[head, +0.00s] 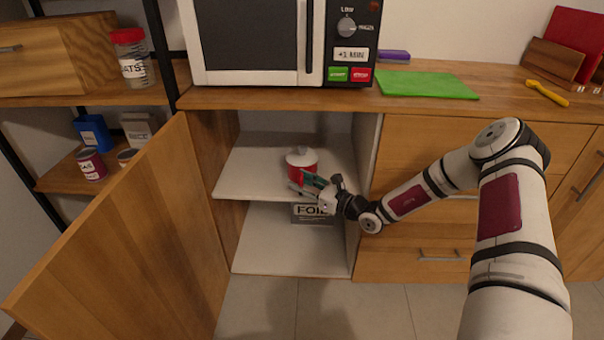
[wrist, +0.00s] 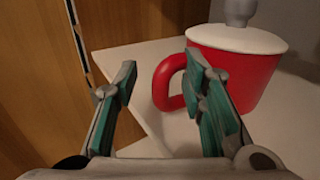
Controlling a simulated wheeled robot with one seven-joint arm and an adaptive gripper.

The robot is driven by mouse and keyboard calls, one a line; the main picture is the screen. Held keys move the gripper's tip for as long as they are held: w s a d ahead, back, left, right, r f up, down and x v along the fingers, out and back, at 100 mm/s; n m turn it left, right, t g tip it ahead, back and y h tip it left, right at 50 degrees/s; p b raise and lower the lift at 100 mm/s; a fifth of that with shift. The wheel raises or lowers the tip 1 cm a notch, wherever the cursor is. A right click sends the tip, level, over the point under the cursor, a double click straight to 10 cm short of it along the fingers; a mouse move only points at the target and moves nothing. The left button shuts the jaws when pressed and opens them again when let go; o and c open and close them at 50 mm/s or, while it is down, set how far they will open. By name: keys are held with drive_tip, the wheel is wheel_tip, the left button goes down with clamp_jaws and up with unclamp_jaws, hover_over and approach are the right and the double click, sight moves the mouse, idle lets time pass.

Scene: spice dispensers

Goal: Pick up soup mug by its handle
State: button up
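The soup mug (head: 302,161) is red with a white lid and a grey knob, and stands upright on the upper white shelf inside the open cabinet. In the wrist view the mug (wrist: 252,72) is at the upper right, with its red handle (wrist: 163,80) pointing left. My gripper (head: 308,184) is in front of the mug at the shelf. In the wrist view my gripper (wrist: 165,85) is open, with the handle showing between its two green-padded fingers. The right finger overlaps the near side of the mug and handle. I cannot tell whether it touches them.
The cabinet door (head: 135,245) stands open on the left. A box labelled foil (head: 314,216) stands on the lower shelf below my gripper. The upper shelf (head: 245,170) is bare left of the mug. The microwave (head: 250,40) is on the counter above.

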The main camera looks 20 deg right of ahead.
drive_tip(key=shift+w+a, duration=0.15)
drive_tip(key=shift+w, duration=0.1)
clamp_jaws()
drive_tip(key=shift+r, duration=0.1)
drive_tip(key=shift+r, duration=0.15)
drive_tip(key=shift+r+p, duration=1.2)
drive_tip(key=shift+r, duration=0.6)
drive_tip(key=s+a+r+p, duration=0.1)
drive_tip(key=s+a+p, duration=0.4)
drive_tip(key=s, duration=0.8)
drive_tip(key=a, duration=0.3)
drive_tip(key=shift+s+a, duration=0.15)
drive_tip(key=shift+s, duration=0.2)
